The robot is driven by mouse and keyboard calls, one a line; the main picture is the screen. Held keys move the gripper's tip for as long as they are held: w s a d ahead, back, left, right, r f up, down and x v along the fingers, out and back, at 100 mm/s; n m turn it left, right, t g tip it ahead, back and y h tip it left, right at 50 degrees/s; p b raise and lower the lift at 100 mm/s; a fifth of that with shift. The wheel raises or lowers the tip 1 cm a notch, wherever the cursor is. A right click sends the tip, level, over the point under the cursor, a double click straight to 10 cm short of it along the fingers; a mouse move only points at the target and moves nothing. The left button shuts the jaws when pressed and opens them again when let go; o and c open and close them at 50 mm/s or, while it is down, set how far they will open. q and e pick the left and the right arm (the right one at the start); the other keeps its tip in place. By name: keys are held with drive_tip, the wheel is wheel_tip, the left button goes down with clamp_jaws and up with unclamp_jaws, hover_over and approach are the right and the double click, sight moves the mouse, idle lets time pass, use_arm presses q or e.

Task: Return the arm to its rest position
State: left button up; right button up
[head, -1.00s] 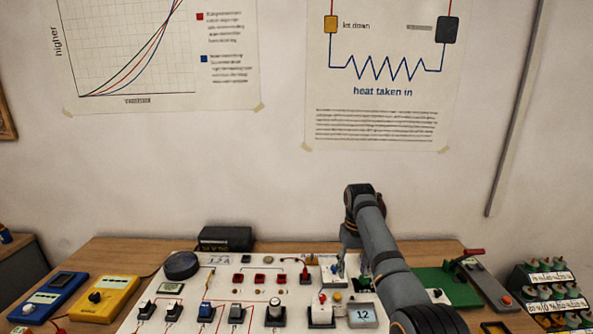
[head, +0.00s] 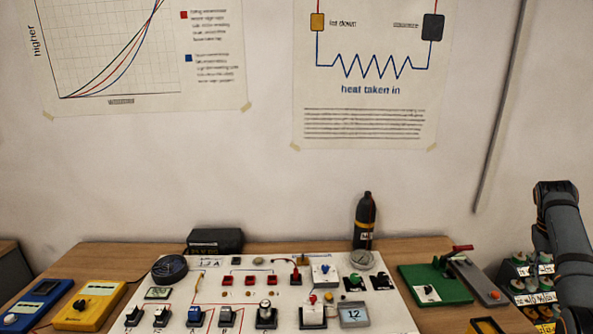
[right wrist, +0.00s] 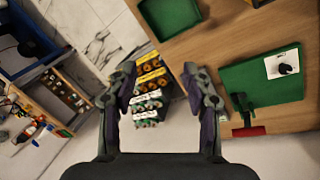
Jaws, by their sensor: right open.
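My right arm (head: 562,240) stands at the right edge of the head view, off to the right of the white panel board (head: 215,285). In the right wrist view my right gripper (right wrist: 160,75) is open, its two fingers spread with nothing between them. Beyond the fingertips, lower down, is a tiered rack with yellow and white labels (right wrist: 150,90). The rack also shows in the head view, partly hidden behind my arm. My left gripper is not in view.
A green board with a red-handled lever (head: 435,285) lies on the wooden table, left of my arm. A dark bottle (head: 365,222) stands behind the panel. Blue (head: 38,300) and yellow (head: 90,304) meters sit at the left. A green tray (right wrist: 170,16) shows in the wrist view.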

drive_tip(key=s+d+r+m, duration=0.3)
drive_tip(key=s+d+r, duration=0.2)
drive_tip(key=s+d, duration=0.65)
drive_tip(key=s+d+f+n+h, duration=0.2)
drive_tip(key=d+f, duration=0.1)
drive_tip(key=f, duration=0.5)
drive_tip(key=s+d+f+n+h, duration=0.1)
drive_tip(key=d+f+n+h, duration=0.15)
drive_tip(key=f, duration=0.45)
drive_tip(key=s+d+f+n+h, duration=0.1)
drive_tip(key=s+d+f+h, duration=0.15)
drive_tip(key=f, duration=0.55)
drive_tip(key=s+f+n+t, duration=0.4)
drive_tip(key=s+f+n, duration=0.4)
drive_tip(key=s+f, duration=0.7)
drive_tip(key=s+a+f+m+g+y, duration=0.15)
drive_tip(key=s+a+f, duration=0.25)
drive_tip(key=a+f, duration=0.8)
drive_tip(key=s+a+f+t+y, duration=0.1)
drive_tip(key=s+a+f+y, duration=0.2)
drive_tip(key=a+f, duration=0.85)
drive_tip(key=s+a+f+m+y, duration=0.1)
drive_tip(key=a+f+y, duration=0.1)
drive_tip(key=a, duration=1.4)
drive_tip(key=s+a+f+y, duration=0.2)
drive_tip(key=a+f, duration=0.3)
drive_tip(key=a, duration=1.2)
drive_tip(key=shift+f+m+g+y, duration=0.3)
drive_tip(key=shift+m+g+y, duration=0.1)
drive_tip(key=shift+g+y, duration=0.05)
